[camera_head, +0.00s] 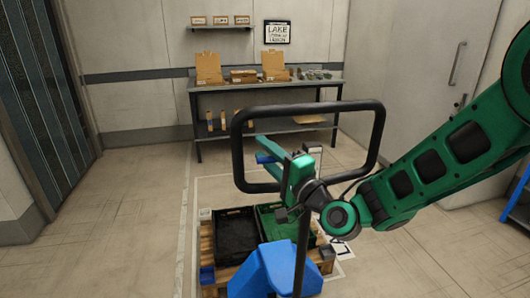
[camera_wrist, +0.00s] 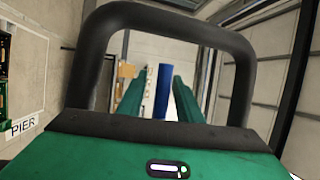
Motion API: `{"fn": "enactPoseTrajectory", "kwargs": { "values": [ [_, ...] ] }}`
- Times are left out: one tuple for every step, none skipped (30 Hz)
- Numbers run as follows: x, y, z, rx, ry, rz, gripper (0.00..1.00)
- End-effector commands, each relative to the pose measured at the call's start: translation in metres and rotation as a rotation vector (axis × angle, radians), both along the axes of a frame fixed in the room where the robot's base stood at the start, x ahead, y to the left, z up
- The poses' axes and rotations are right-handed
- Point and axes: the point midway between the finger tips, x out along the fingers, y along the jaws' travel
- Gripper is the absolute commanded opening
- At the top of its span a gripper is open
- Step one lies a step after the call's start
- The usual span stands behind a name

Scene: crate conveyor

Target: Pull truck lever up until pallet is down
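The pallet truck has a blue body (camera_head: 275,272) and a black loop handle (camera_head: 378,140) on an upright post. A blue lever (camera_head: 264,158) shows inside the loop, beside my gripper (camera_head: 275,150). In the wrist view the blue lever (camera_wrist: 163,92) stands between the two green fingers of my gripper (camera_wrist: 158,98). The fingers are apart, with a gap left of the lever; I cannot tell whether the right finger touches it. The wooden pallet (camera_head: 222,272) is behind the truck body, bearing a black crate (camera_head: 236,212) and a green crate (camera_head: 312,238). Its height above the floor is unclear.
A workbench (camera_head: 262,88) with cardboard boxes stands at the back wall, below a small shelf (camera_head: 221,27). A grey door (camera_head: 425,70) is at the right, with a blue object (camera_head: 518,205) at the edge. The floor left of the pallet is clear.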

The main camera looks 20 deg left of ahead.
Motion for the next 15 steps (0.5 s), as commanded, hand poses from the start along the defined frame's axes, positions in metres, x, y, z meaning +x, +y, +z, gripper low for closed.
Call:
{"fn": "enactPoseTrajectory", "kwargs": {
  "values": [
    [0.0007,0.0015,0.0007,0.0,-0.002,0.0,0.33],
    [0.001,0.0021,0.0009,0.0,-0.001,0.0,0.33],
    [0.0014,0.0025,0.001,0.001,-0.001,0.0,0.33],
    [0.0017,0.0028,0.001,0.0,0.0,0.0,0.33],
    [0.0018,0.003,0.001,0.0,0.0,0.0,0.33],
    [0.002,0.003,0.001,0.0,0.0,0.0,0.33],
    [0.0021,0.0031,0.0009,0.0,0.0,0.0,0.33],
    [0.0021,0.0031,0.0009,0.0,0.0,0.0,0.33],
    [0.0021,0.0031,0.0009,0.0,0.0,0.0,0.33],
    [0.002,0.003,0.0009,0.0,0.0,0.0,0.33],
    [0.002,0.003,0.0009,0.0,0.0,0.0,0.33],
    [0.002,0.003,0.0009,0.0,0.0,0.0,0.3],
    [0.002,0.003,0.0009,0.0,0.0,0.0,0.23],
    [0.002,0.003,0.0009,0.0,0.0,0.0,0.16],
    [0.002,0.003,0.0009,0.0,0.0,0.0,0.06]
  ]
}}
